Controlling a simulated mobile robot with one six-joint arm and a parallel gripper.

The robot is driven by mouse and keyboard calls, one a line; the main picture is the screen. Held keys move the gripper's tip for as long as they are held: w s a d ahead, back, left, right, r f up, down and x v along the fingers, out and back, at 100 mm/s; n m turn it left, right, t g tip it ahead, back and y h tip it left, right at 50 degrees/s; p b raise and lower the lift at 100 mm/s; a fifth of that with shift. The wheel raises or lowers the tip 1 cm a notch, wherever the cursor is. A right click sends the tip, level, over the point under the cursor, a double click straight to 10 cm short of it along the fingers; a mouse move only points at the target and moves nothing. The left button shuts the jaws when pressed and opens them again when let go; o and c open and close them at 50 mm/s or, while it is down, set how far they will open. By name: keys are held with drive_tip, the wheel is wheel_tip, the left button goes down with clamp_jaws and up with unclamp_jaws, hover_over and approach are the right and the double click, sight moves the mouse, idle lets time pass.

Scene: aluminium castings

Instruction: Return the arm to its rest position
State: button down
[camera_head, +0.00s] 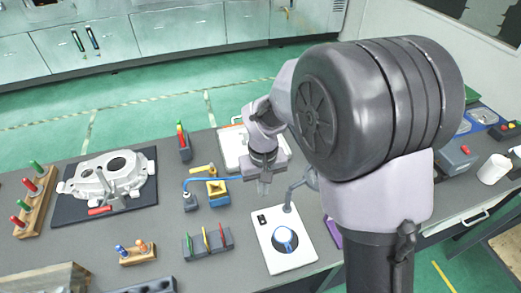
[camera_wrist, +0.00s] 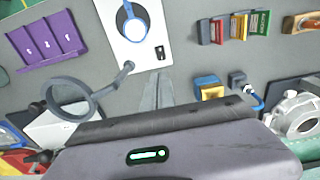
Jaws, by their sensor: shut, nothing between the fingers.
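My gripper (camera_head: 264,188) hangs from my arm above the grey bench, pointing down, between a white tray and a white board. Its fingers are together with nothing between them. In the wrist view the closed fingers (camera_wrist: 157,90) point towards the bench top, beside the stand of a ring-shaped magnifier (camera_wrist: 70,95). My arm's large dark joint fills the upper right of the head view and hides part of the bench behind it.
An aluminium casting (camera_head: 118,172) lies on a dark mat at left. A yellow-blue block (camera_head: 218,193) stands left of my gripper. A white board (camera_head: 265,250) with a blue-ringed disc lies in front. A white cup (camera_head: 493,169) stands at far right. Bare bench shows between these items.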

drive_tip(key=s+d+r+m+t+y+b, duration=0.1)
drive_tip(key=s+d+r+m+t+b, duration=0.15)
drive_tip(key=s+d+r+b, duration=0.35)
drive_tip(key=s+d+r+m+t+b, duration=0.1)
drive_tip(key=s+r+m, duration=0.1)
drive_tip(key=s, duration=0.4)
drive_tip(key=s+d+r+m+t+y+b, duration=0.1)
drive_tip(key=s+m+t, duration=0.1)
drive_tip(key=s, duration=0.4)
drive_tip(key=shift+s+d+r+m+b, duration=0.15)
drive_tip(key=shift+s+r+m+b, duration=0.25)
drive_tip(key=shift+m, duration=0.15)
